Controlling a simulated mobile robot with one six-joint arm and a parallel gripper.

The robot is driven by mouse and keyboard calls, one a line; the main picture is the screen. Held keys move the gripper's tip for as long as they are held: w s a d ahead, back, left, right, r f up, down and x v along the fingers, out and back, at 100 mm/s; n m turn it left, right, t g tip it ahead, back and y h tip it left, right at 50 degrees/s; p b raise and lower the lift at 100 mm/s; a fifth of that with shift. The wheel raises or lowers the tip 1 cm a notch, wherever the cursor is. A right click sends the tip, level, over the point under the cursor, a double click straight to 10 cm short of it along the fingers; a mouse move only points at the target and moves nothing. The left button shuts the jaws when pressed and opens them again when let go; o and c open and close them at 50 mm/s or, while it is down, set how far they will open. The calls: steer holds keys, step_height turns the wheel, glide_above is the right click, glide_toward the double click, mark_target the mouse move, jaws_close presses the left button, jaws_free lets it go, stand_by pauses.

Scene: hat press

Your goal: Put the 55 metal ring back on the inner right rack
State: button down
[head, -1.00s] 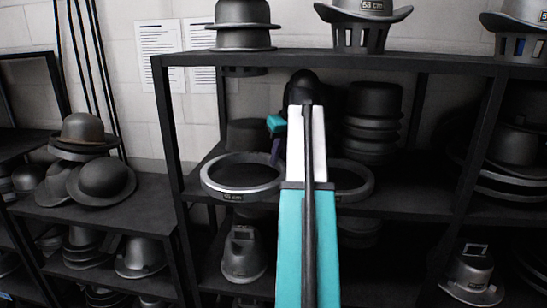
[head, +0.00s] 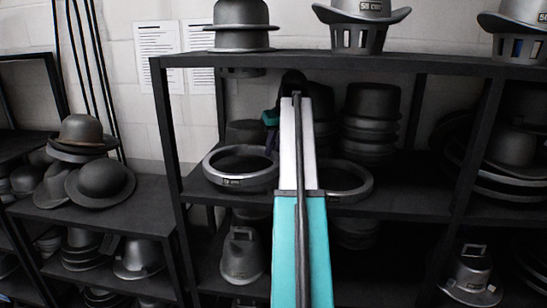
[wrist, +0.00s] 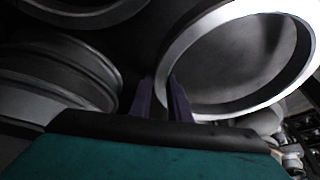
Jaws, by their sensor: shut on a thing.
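A grey metal ring (head: 255,182) with a small label, too small to read surely, is at the middle shelf opening, left of my arm in the head view. My gripper (head: 272,140) is shut on its far right edge and is partly hidden behind my arm. In the wrist view, my two dark fingers (wrist: 163,90) meet at the left edge of the ring (wrist: 240,108). The ring looks nearly level, a little above the shelf. A second ring (head: 365,188) lies on the shelf right of my arm, partly hidden by it.
The black rack's middle shelf (head: 410,203) holds a stack of dark hat forms (head: 370,130) behind the second ring. An upright post (head: 172,140) stands left of the held ring. The top shelf board (head: 430,62) passes above, with hats on it.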

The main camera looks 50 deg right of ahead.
steer(key=shift+w+d, duration=0.1)
steer(key=shift+w+d, duration=0.3)
steer(key=shift+d+f, duration=0.1)
steer(key=shift+f, duration=0.05)
steer(key=shift+w+f, duration=0.1)
steer(key=shift+f, duration=1.65)
steer(key=c, duration=1.7)
jaws_free()
steer(key=shift+o, duration=0.2)
steer(key=shift+r, duration=0.2)
